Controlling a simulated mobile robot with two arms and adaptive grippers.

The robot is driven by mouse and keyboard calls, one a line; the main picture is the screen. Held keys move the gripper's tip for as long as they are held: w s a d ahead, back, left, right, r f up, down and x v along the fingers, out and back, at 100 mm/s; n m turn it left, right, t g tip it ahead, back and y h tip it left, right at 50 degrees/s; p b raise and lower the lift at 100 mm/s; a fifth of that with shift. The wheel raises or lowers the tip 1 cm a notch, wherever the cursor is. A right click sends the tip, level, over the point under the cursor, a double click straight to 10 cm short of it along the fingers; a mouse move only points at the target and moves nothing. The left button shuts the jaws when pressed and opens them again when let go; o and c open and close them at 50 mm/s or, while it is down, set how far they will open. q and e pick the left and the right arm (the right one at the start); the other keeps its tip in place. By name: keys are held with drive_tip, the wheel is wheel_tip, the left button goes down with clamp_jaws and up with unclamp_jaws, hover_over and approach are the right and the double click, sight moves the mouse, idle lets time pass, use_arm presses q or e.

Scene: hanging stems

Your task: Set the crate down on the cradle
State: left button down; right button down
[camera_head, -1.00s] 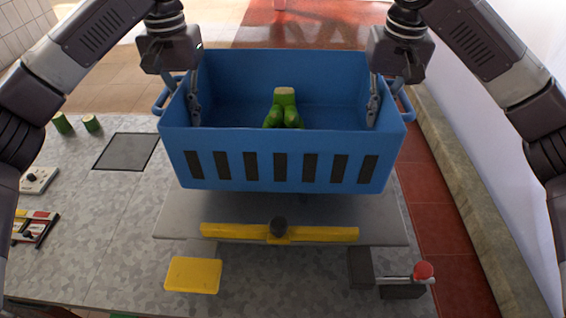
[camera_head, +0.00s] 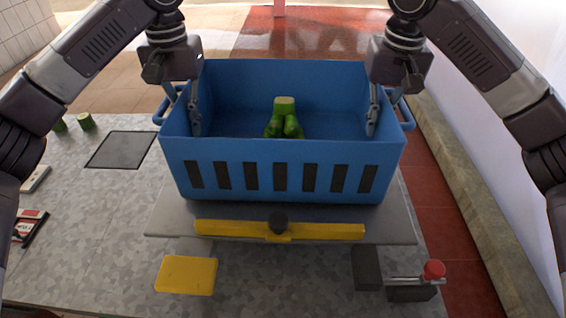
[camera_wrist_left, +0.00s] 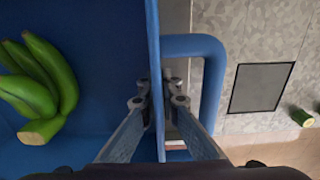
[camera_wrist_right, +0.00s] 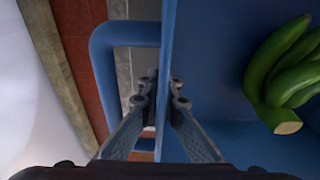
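The blue crate (camera_head: 285,150) is level above the grey plate with a yellow bar (camera_head: 160,222), which seems to be the cradle. Its underside is hidden, so I cannot tell whether it touches the plate. A green banana bunch (camera_head: 285,122) lies inside the crate. My left gripper (camera_head: 195,120) is shut on the crate's left wall; the left wrist view shows its fingers (camera_wrist_left: 158,92) on both sides of it. My right gripper (camera_head: 373,120) is shut on the right wall, its fingers (camera_wrist_right: 160,92) likewise on both sides.
A yellow pad (camera_head: 187,275) and a lever with a red knob (camera_head: 434,270) sit in front of the plate. A dark square (camera_head: 121,149) and green stem pieces (camera_head: 86,120) are at the left. A white wall (camera_head: 515,70) stands at the right.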

use_arm(q)
drive_tip(key=shift+f, duration=0.3)
use_arm(e)
drive_tip(key=shift+f, duration=0.35)
use_arm(q)
drive_tip(key=c, duration=2.6)
unclamp_jaws()
drive_tip(key=shift+f, duration=0.1)
use_arm(e)
drive_tip(key=c, duration=2.6)
unclamp_jaws()
use_arm(q)
drive_tip(key=o, duration=0.4)
use_arm(e)
drive_tip(key=o, duration=0.4)
drive_tip(key=shift+s, duration=0.1)
use_arm(q)
drive_tip(key=shift+o, duration=0.2)
use_arm(e)
drive_tip(key=shift+o, duration=0.2)
use_arm(q)
drive_tip(key=shift+a+r, duration=0.1)
drive_tip(key=shift+r, duration=0.1)
use_arm(e)
drive_tip(key=shift+r, duration=0.15)
